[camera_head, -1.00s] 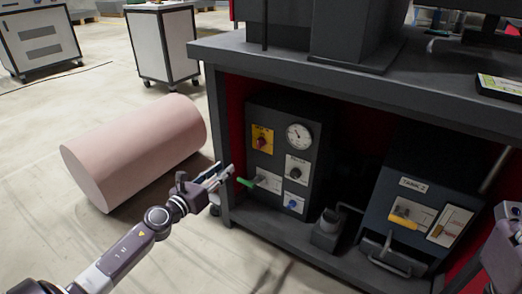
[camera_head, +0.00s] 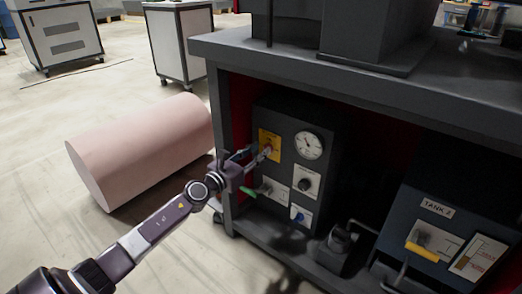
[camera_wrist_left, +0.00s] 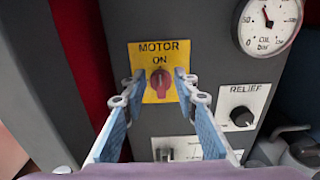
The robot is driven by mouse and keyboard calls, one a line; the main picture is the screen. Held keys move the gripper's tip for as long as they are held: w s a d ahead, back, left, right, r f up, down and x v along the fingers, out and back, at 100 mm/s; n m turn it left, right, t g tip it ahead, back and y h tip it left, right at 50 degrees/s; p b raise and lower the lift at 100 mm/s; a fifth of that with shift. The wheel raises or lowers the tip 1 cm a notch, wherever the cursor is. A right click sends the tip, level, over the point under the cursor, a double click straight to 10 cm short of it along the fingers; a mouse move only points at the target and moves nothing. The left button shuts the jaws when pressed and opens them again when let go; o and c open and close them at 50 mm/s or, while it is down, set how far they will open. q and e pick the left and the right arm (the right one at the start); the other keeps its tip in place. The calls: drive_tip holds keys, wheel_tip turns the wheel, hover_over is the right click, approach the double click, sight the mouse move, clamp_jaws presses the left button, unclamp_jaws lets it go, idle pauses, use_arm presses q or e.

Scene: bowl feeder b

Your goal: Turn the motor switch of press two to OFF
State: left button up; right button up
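The motor switch is a red knob (camera_wrist_left: 161,80) on a yellow plate (camera_wrist_left: 150,55) marked "MOTOR ON" in the left wrist view. The knob stands roughly upright, below the word ON. In the head view the yellow plate (camera_head: 268,137) is at the upper left of the dark panel under the bench. My left gripper (camera_head: 258,153) is at the plate and partly covers it. In the left wrist view its two fingers (camera_wrist_left: 158,84) are open, one on each side of the knob, with gaps between. How deep they reach is hard to tell. My right gripper is out of view.
A gauge (camera_head: 309,146), a black relief knob (camera_head: 305,185), a blue knob (camera_head: 298,214) and a green handle (camera_head: 258,191) share the panel. The bench top (camera_head: 330,75) overhangs it. The tank unit (camera_head: 435,235) stands right; a pink cylinder (camera_head: 140,150) lies left.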

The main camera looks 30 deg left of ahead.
use_arm(q)
drive_tip(key=shift+w, duration=0.8)
clamp_jaws()
